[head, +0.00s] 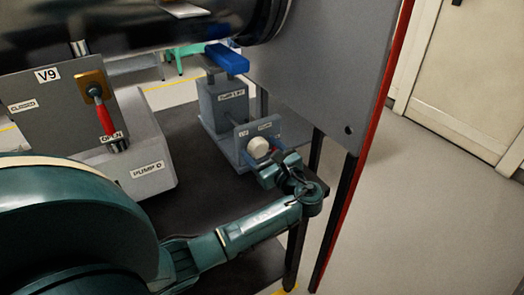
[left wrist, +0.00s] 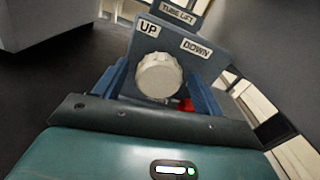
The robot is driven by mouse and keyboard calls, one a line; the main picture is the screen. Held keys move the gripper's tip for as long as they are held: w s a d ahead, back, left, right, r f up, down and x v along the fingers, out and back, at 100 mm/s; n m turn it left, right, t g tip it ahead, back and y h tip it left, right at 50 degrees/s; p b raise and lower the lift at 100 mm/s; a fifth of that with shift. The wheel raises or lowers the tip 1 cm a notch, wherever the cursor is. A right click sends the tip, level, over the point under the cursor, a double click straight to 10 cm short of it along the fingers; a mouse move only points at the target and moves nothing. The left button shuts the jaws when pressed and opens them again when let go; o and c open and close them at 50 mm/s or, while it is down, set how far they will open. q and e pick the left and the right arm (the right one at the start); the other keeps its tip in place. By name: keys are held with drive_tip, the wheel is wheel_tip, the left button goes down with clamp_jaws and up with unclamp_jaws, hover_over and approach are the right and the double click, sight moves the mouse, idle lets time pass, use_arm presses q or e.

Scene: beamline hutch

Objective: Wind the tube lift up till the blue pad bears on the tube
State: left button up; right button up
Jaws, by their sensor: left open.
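The tube lift (head: 224,105) is a grey block with a blue pad (head: 228,58) on top, under the large black tube (head: 120,25). From this angle I cannot tell whether the pad touches the tube. A round whitish knob (head: 258,147) is on the lift's front plate; the left wrist view shows the knob (left wrist: 159,76) below UP and DOWN labels. My left gripper (head: 268,161) is at the knob. Its blue-grey fingers (left wrist: 158,88) are open, one on each side of the knob, and I cannot tell whether they touch it. My right gripper is not in view.
A grey box marked PUMP D (head: 125,155) and a V9 panel with a red-handled valve (head: 104,118) stand left of the lift. A large grey panel (head: 325,65) with a red edge rises on the right. Open floor (head: 430,210) lies beyond it.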

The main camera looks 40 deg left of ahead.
use_arm(q)
drive_tip(key=c, duration=1)
drive_tip(key=shift+o, duration=0.2)
drive_tip(key=shift+n, duration=0.5)
drive_tip(key=shift+a+n+p, duration=0.1)
drive_tip(key=shift+n+p, duration=0.35)
drive_tip(key=shift+n, duration=0.45)
drive_tip(key=shift+s+f+n, duration=0.1)
drive_tip(key=shift+f+n, duration=0.05)
drive_tip(key=shift+n, duration=1.85)
drive_tip(key=o, duration=1)
drive_tip(key=shift+c, duration=0.2)
